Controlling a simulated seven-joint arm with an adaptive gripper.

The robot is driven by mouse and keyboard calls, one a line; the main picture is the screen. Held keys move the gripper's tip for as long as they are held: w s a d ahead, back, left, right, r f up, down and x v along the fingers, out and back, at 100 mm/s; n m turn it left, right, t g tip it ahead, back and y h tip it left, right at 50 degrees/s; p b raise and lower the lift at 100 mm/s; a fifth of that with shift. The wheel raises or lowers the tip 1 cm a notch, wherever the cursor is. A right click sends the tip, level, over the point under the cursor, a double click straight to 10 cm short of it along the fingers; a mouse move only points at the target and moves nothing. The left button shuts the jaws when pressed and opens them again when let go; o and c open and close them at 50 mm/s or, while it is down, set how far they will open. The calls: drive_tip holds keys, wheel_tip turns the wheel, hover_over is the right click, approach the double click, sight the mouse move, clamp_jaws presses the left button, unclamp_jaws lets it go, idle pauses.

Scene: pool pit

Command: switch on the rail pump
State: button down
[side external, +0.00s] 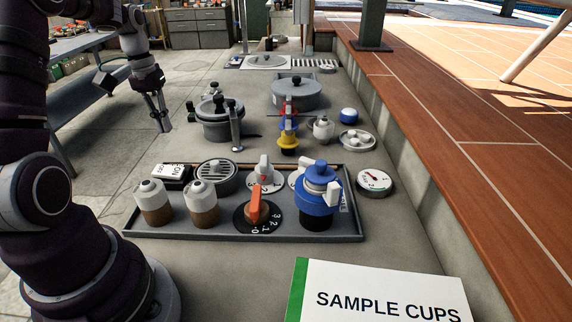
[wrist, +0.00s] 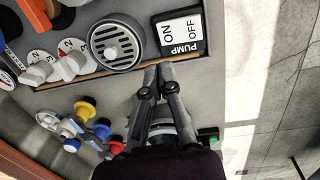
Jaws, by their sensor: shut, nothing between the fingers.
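The pump switch (wrist: 180,32) is a black-framed white rocker marked ON, OFF and PUMP in the wrist view. In the side view the pump switch (side external: 172,174) sits at the far left corner of the grey tray (side external: 240,235). I cannot tell which way the rocker is tipped. My gripper (side external: 161,121) is shut and empty, raised beyond the switch and slightly left of it. In the wrist view my gripper (wrist: 157,74) has its fingertips together, close to the tray edge below the PUMP label in the picture; touching the switch is not seen.
A round grille (side external: 216,175) stands beside the switch. The tray also holds two brown-and-white bottles (side external: 202,204), an orange-handled dial (side external: 257,212) and a blue valve (side external: 318,190). A lidded pot (side external: 215,122) stands behind. A SAMPLE CUPS card (side external: 380,292) is in front.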

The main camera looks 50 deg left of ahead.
drive_tip(key=r, duration=0.5)
drive_tip(key=shift+w+d, duration=0.2)
drive_tip(key=w+d+r+m+t+y, duration=0.1)
drive_tip(key=d+r+m+t, duration=0.2)
drive_tip(key=d, duration=0.7)
drive_tip(key=s+d+m+t, duration=0.2)
drive_tip(key=s+d+m, duration=0.3)
drive_tip(key=d, duration=0.5)
drive_tip(key=shift+s+d+f+m, duration=0.25)
drive_tip(key=shift+d+f+m, duration=0.15)
drive_tip(key=shift+f+m, duration=0.1)
drive_tip(key=shift+r, duration=0.1)
